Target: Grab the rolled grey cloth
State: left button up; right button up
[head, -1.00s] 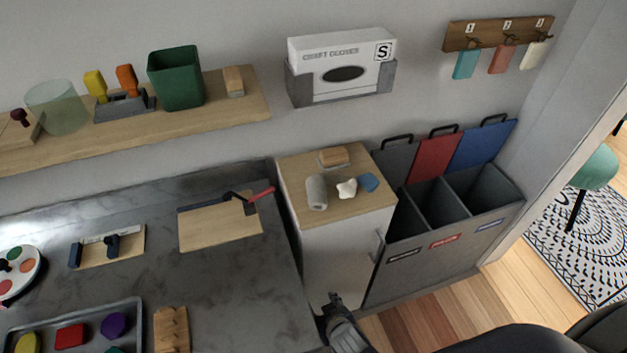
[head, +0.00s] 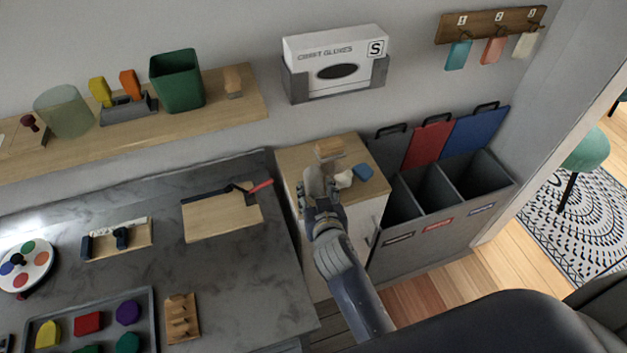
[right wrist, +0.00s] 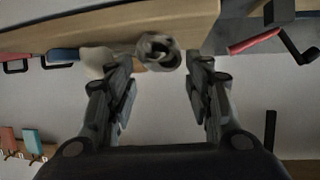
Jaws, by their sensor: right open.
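The rolled grey cloth (head: 313,178) lies on the small wooden-topped cabinet (head: 291,159). In the head view my right gripper (head: 321,200) reaches over the cabinet's front and hides part of the cloth. In the right wrist view the cloth (right wrist: 157,50) shows its spiral end, just beyond and between the two fingertips of my right gripper (right wrist: 161,75). The fingers are apart, with nothing between them. My left gripper is not in view.
A white lump (head: 344,179) sits close beside the cloth, with a blue item (head: 363,171) to its right. A wooden-backed brush or block (head: 328,148) stands behind. Sorting bins (head: 437,197) adjoin the cabinet on the right; a grey counter (head: 230,285) is on the left.

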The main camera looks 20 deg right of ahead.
aim_at(314, 182)
jog(key=x, duration=0.1)
jog(key=p+x, duration=0.1)
jog(key=x, duration=0.2)
jog(key=shift+w+d+r, duration=0.1)
jog(key=shift+w+d, duration=0.05)
jog(key=shift+w, duration=0.35)
jog(key=shift+w+f+p, duration=0.2)
jog(key=shift+w+p, duration=0.1)
jog(key=shift+w, duration=0.05)
jog(key=c, duration=0.5)
